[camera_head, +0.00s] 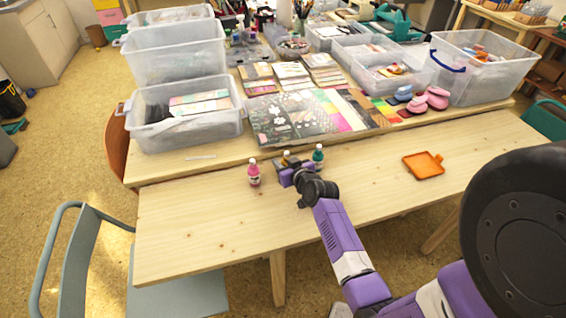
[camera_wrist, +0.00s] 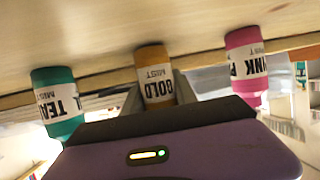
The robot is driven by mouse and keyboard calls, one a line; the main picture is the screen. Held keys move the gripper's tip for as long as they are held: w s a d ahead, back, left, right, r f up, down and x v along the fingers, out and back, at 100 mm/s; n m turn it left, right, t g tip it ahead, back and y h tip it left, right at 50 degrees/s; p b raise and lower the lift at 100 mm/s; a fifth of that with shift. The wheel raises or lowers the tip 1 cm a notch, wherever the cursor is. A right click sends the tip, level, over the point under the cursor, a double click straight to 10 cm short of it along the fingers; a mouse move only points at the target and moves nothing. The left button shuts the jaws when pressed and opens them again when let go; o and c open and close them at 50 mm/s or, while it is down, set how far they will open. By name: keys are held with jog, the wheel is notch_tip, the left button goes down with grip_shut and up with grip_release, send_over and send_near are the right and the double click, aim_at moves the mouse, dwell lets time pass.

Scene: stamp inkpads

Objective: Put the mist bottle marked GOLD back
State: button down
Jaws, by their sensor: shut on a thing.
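The gold mist bottle (camera_wrist: 155,75), marked GOLD, is between the two fingers of my gripper (camera_wrist: 158,90) in the wrist view. My gripper is shut on it. In the head view, only its upper part (camera_head: 286,155) shows behind my gripper (camera_head: 289,164). The wrist view is upside down, and the bottle's base appears at or very near the wooden tabletop; I cannot tell whether it touches. A pink bottle (camera_head: 254,173) stands left of my gripper, and a teal bottle (camera_head: 318,156) stands right of it. Both also show in the wrist view, pink (camera_wrist: 246,65) and teal (camera_wrist: 57,100).
An orange tray (camera_head: 423,165) lies to the right on the wooden table (camera_head: 200,225). Behind are a patterned board (camera_head: 290,118), pink and blue stampers (camera_head: 437,97) and clear plastic bins (camera_head: 188,125). The table's front left part is clear. A chair (camera_head: 75,260) stands at the left.

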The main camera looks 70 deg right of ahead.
jog(key=shift+f, duration=0.2)
jog(key=c, duration=1)
grip_release()
jog(key=shift+r, duration=0.1)
